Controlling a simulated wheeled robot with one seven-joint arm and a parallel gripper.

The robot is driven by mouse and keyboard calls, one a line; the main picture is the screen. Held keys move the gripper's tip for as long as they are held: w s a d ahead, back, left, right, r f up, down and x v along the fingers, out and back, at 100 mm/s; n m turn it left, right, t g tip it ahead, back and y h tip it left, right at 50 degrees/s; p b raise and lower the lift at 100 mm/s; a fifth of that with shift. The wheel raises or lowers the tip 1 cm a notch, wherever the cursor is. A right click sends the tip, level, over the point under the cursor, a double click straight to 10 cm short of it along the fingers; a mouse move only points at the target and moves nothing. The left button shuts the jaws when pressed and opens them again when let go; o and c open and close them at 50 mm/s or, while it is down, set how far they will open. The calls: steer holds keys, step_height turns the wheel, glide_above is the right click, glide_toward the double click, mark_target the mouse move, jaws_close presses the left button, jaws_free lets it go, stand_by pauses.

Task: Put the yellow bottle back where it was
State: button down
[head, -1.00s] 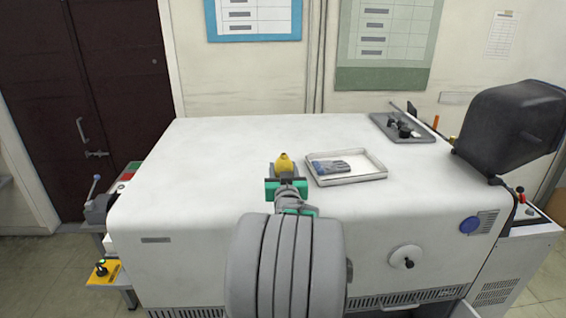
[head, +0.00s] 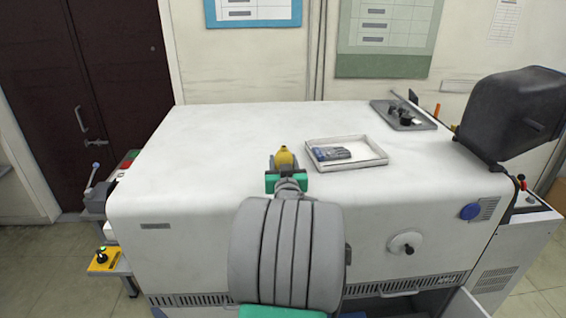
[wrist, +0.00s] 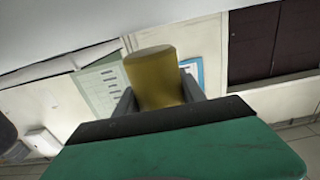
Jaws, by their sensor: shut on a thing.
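The yellow bottle (head: 284,157) is between the fingers of my gripper (head: 283,164), above the front middle of the white machine top in the head view. In the wrist view the bottle (wrist: 154,78) stands out past the green gripper body, with one grey finger of my gripper (wrist: 155,95) on each side. My gripper is shut on it. The bottle's lower part is hidden behind the gripper body. Whether the bottle touches the white top (head: 215,150) cannot be told.
A white tray (head: 375,160) with gloves (head: 331,153) lies just right of the bottle. A grey tray (head: 425,125) with dark parts sits at the back right, near a dark box-shaped head (head: 510,112). The left and back of the white top are clear.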

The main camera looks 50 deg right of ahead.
steer(key=shift+f+b, duration=0.95)
steer(key=shift+b, duration=0.1)
steer(key=c, duration=0.6)
jaws_free()
